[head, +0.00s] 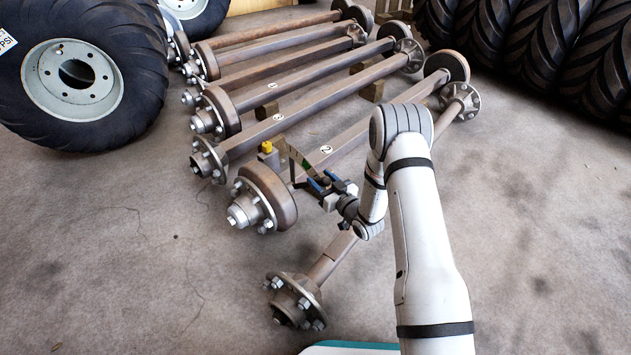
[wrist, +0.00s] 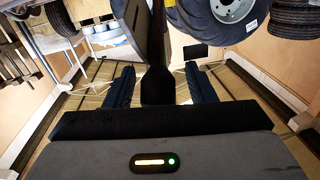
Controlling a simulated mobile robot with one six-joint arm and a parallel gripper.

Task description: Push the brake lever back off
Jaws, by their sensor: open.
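The brake lever (head: 297,158) is a thin flat bar beside the brake drum (head: 262,197) of the nearer axle with a drum. It slants in the head view, and its lower end meets my gripper (head: 322,182). My gripper is open, with its blue fingers around the lower right end of the lever. In the wrist view a dark upright bar (wrist: 156,84), which looks like the lever, stands between the two fingers of my gripper (wrist: 162,84), with gaps on both sides. Where the lever joins the axle is hidden.
Several axles (head: 330,88) lie side by side behind the lever. A loose axle end with a studded hub (head: 297,298) lies in front. A block with a yellow top (head: 266,148) stands close to the lever. Large tyres (head: 120,90) stand at the back.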

